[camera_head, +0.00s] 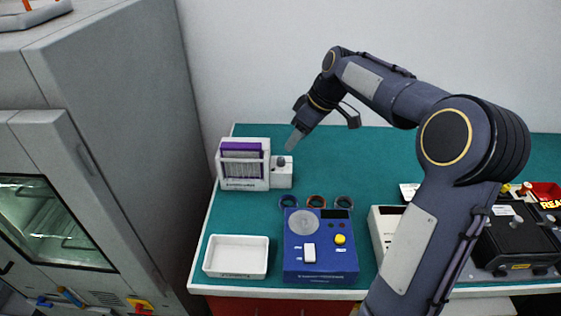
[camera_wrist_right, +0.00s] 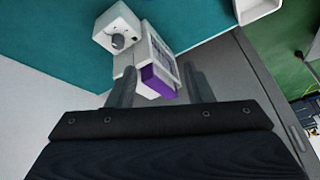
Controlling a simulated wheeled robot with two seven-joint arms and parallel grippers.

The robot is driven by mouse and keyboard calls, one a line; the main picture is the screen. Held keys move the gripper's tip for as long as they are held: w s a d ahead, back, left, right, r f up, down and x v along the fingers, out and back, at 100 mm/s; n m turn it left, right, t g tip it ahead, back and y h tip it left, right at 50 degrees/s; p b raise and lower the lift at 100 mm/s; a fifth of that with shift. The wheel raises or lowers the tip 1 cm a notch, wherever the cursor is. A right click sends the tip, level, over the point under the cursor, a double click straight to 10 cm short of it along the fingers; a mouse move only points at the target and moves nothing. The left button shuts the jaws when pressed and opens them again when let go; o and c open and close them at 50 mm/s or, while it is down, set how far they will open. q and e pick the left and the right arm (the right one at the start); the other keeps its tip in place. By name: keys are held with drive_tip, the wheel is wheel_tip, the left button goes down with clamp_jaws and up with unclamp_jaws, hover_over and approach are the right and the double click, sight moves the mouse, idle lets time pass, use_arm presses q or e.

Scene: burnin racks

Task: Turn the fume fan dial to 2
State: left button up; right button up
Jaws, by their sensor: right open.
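The fume fan is a white unit (camera_head: 264,165) with a purple-edged filter, at the back left of the green bench. A grey dial (camera_head: 281,161) sits on the small white box at its right side. In the right wrist view the dial (camera_wrist_right: 118,42) is at upper left, beyond the fingers; its setting is too small to read. My right gripper (camera_head: 294,139) is above and slightly right of the dial, apart from it. Its fingers (camera_wrist_right: 158,88) are spread and empty. My left gripper is out of view.
A white tray (camera_head: 237,271) and a blue tester (camera_head: 320,272) with a yellow button stand at the front. Several rings (camera_head: 316,201) lie behind the tester. A tall grey cabinet (camera_head: 120,100) stands left of the bench. The bench right of the dial box is clear.

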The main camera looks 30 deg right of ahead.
sight(281, 158)
drive_tip(key=w+f+n, duration=0.1)
drive_tip(key=w+f, duration=0.2)
drive_tip(key=f, duration=0.2)
drive_tip(key=w+d+f+n, duration=0.1)
drive_tip(key=w+f, duration=0.3)
drive_tip(key=f, duration=0.1)
drive_tip(key=w+d+f+n, duration=0.1)
drive_tip(key=w+f, duration=0.3)
drive_tip(key=f, duration=0.1)
drive_tip(key=shift+f+g, duration=0.2)
drive_tip(key=shift+g, duration=0.2)
drive_tip(key=c, duration=1)
